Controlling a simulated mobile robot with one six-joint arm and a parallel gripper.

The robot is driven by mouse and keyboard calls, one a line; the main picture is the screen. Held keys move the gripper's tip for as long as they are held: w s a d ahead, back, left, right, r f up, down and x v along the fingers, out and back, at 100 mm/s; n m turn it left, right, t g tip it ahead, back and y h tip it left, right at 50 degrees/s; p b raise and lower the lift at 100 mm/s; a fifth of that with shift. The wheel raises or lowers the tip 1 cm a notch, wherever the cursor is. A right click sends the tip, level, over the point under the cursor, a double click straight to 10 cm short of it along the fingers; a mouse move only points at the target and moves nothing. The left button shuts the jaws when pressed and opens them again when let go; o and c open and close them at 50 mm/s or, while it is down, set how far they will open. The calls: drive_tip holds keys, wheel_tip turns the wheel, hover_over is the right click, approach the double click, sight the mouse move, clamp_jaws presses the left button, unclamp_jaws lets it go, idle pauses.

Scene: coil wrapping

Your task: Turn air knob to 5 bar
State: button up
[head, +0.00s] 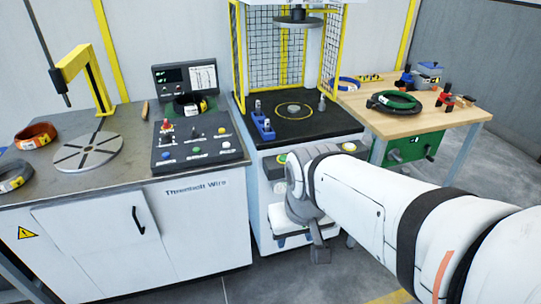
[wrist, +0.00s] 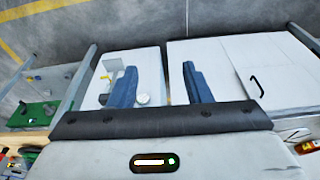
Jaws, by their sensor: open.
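I cannot clearly make out the air knob in either view. My gripper (wrist: 159,66) is open and empty in the wrist view, its two dark blue fingers apart in front of the white cabinets. A small pale round part (wrist: 143,99) shows beside the left finger on the press cabinet front; I cannot tell whether it is a gauge or a knob. In the head view my wrist and arm cover much of the front of the press cabinet (head: 262,222).
The caged press (head: 300,125) stands above the cabinet, with blue blocks on its bed. A control panel (head: 198,147) with several buttons is at left, beside a round turntable (head: 88,153). A wooden bench (head: 449,112) with a green coil (head: 394,101) stands at right.

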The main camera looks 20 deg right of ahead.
drive_tip(key=shift+o, duration=0.7)
drive_tip(key=w+d+f+t+b, duration=0.1)
drive_tip(key=w+d+f+b, duration=0.1)
drive_tip(key=w, duration=0.4)
drive_tip(key=w+d+f+t+h+b, duration=0.1)
drive_tip(key=w+d+f+b, duration=0.2)
drive_tip(key=w, duration=0.3)
drive_tip(key=w+d+f+t+b, duration=0.2)
drive_tip(key=w+f, duration=0.3)
drive_tip(key=w, duration=0.1)
drive_tip(key=shift+w+d, duration=0.25)
drive_tip(key=w+d+f+t+b, duration=0.4)
drive_tip(key=w+d+f+b, duration=0.1)
drive_tip(key=w+f, duration=0.45)
drive_tip(key=w+d+f+t+b, duration=0.3)
drive_tip(key=w+d+f+b, duration=0.3)
drive_tip(key=w+f, duration=0.35)
drive_tip(key=d+f+t+y+b, duration=0.1)
drive_tip(key=d+f+t+b, duration=0.1)
drive_tip(key=f, duration=0.5)
drive_tip(key=d+f+t+y+b, duration=0.1)
drive_tip(key=d+f+t+b, duration=0.15)
drive_tip(key=f, duration=0.35)
drive_tip(key=w+b, duration=0.1)
drive_tip(key=w, duration=0.7)
drive_tip(key=shift+w+a+n, duration=0.2)
drive_tip(key=shift+a+n, duration=0.1)
drive_tip(key=shift+a, duration=0.1)
